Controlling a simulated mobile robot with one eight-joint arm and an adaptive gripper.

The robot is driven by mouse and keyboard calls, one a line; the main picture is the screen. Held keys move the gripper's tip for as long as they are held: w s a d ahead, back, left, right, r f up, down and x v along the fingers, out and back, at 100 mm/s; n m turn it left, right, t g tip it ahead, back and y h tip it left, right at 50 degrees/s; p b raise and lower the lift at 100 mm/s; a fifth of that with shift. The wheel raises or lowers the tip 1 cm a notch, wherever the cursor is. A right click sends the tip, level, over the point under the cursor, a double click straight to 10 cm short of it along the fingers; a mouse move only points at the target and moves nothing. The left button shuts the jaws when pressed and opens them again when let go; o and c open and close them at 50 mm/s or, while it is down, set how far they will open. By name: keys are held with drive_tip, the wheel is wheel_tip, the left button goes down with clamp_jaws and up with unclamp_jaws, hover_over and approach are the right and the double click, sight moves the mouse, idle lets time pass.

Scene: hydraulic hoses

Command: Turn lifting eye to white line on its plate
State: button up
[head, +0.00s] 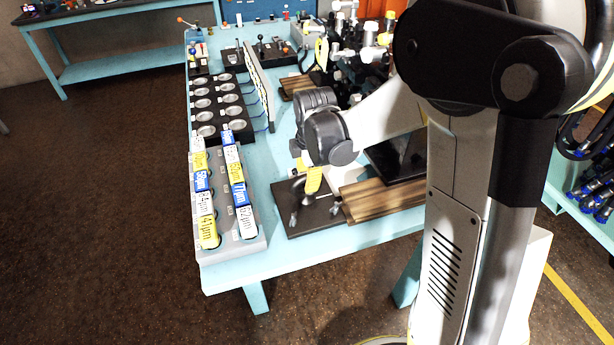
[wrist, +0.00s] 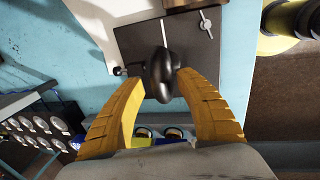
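The lifting eye (wrist: 162,72) is a dark, rounded ring that stands on a dark grey plate (wrist: 190,45) in the wrist view. A short white line (wrist: 206,24) with a round spot shows on the plate, up and right of the eye. In the head view my gripper (head: 310,182) points down over the dark plate (head: 318,222). Its yellow finger shows there, and the eye is hard to make out.
A wooden board (head: 385,202) lies right of the plate. A grey rack (head: 250,247) with blue, yellow and white labelled parts stands to its left, and a black holder (head: 220,110) with round pieces is behind the rack. The turquoise table's (head: 300,253) front strip is clear.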

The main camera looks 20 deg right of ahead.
drive_tip(key=shift+r, duration=0.1)
wheel_tip(320, 180, up, 12)
drive_tip(key=s, duration=0.2)
drive_tip(key=shift+s, duration=0.2)
drive_tip(key=shift+f, duration=0.2)
drive_tip(key=s+f+m+t+b, duration=0.2)
drive_tip(key=s+m+b, duration=0.1)
drive_tip(key=s+m, duration=0.5)
drive_tip(key=s+f+m+t+b, duration=0.1)
drive_tip(key=s+m+t+b, duration=0.2)
drive_tip(key=s+m, duration=0.6)
drive_tip(key=shift+s+a+f+m, duration=0.15)
drive_tip(key=shift+f+m, duration=0.25)
drive_tip(key=shift+m, duration=0.1)
idle(1.5)
